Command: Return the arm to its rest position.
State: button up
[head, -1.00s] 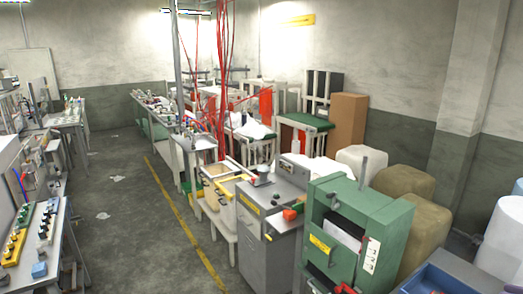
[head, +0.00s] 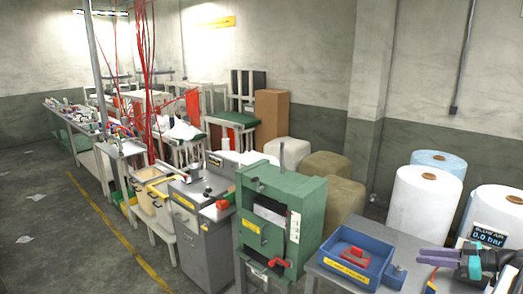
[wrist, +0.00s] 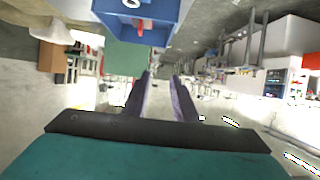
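My gripper (head: 421,255) is at the right edge of the head view, with purple fingers and a teal and black body. It points left, beside the blue tray (head: 335,272) and apart from it in the picture. In the wrist view my gripper (wrist: 161,78) shows two purple fingers standing apart with nothing between them. The rest of my arm is mostly cut off by the head view's right edge.
A red object (head: 355,256) lies in the blue tray on a grey table (head: 385,238). A green machine (head: 280,210) stands to its left. White rolls (head: 428,203) and a display reading 0.0 bar (head: 489,237) are behind my arm. Open floor (head: 60,250) is at left.

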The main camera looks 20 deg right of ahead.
jog(key=w+a+f+m+g, duration=0.1)
jog(key=w+a+f+g, duration=0.1)
jog(key=w+a+f, duration=0.5)
jog(key=w+a+f+m+g, duration=0.25)
jog(key=a+f, duration=0.25)
jog(key=a, duration=0.5)
jog(key=w+a+f+m+g, duration=0.1)
jog(key=w+a+f+g, duration=0.25)
jog(key=a+f, duration=0.4)
jog(key=s+a+f+m+g+h, duration=0.15)
jog(key=a+f+h, duration=0.35)
jog(key=a, duration=1)
jog(key=s+a+f+g+h, duration=0.25)
jog(key=a+f, duration=0.45)
jog(key=a, duration=0.8)
jog(key=s+f+g+b, duration=0.2)
jog(key=s+f+b, duration=0.4)
jog(key=s+f, duration=0.7)
jog(key=s+f+g+b, duration=0.3)
jog(key=s+f+b, duration=0.3)
jog(key=s+f, duration=0.7)
notch_tip(320, 180, down, 5)
jog(key=shift+d+f+b, duration=0.1)
jog(key=shift+d+b, duration=0.05)
jog(key=shift+b, duration=0.25)
